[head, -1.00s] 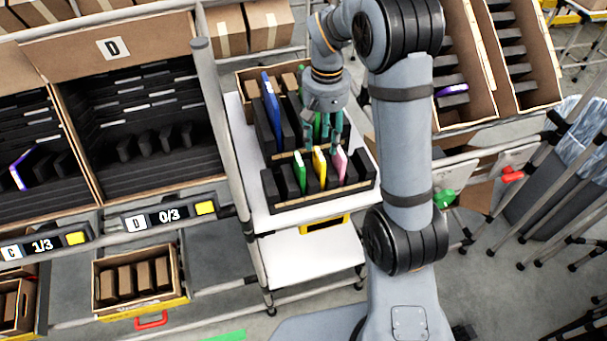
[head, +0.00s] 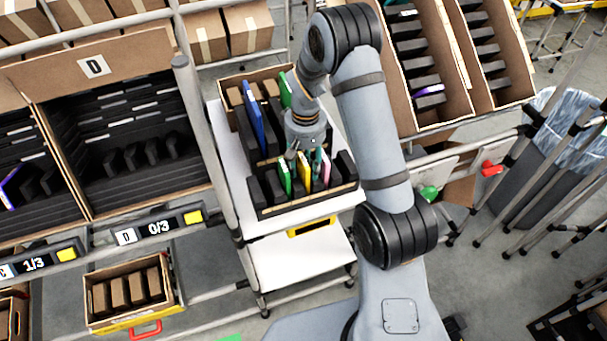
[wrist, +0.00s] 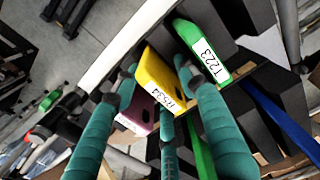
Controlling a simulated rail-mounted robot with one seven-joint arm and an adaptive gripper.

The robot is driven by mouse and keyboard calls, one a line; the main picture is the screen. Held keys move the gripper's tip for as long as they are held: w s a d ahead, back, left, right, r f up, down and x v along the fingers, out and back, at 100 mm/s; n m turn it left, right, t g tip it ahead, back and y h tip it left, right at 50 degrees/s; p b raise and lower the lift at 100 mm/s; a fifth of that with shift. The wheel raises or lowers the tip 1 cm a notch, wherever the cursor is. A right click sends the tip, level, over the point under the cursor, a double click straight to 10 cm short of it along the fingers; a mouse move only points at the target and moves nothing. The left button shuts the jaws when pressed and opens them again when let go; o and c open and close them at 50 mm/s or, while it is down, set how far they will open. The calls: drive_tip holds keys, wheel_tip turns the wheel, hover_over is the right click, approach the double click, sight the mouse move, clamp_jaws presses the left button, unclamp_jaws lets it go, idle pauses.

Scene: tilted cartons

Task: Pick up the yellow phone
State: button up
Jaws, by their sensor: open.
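The yellow phone (head: 304,176) stands upright in a black slotted rack (head: 272,209) between a green phone (head: 285,179) and a pink phone (head: 326,170). In the wrist view the yellow phone (wrist: 163,80) bears a white label, with the labelled green phone (wrist: 207,50) to its right and the pink phone (wrist: 135,115) to its lower left. My gripper (head: 309,159) is open just over the rack. In the wrist view the teal fingers of my gripper (wrist: 158,78) lie on either side of the yellow phone. Contact cannot be told.
A blue phone (head: 254,117) and another green phone (head: 286,89) stand in the rack area behind. The rack rests on a white cart shelf (head: 240,226). Tilted cartons (head: 89,137) with black dividers stand left, and more stand at right. A grey post (head: 205,150) rises beside the cart.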

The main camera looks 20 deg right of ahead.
drive_tip(key=shift+c, duration=0.4)
clamp_jaws()
idle(0.4)
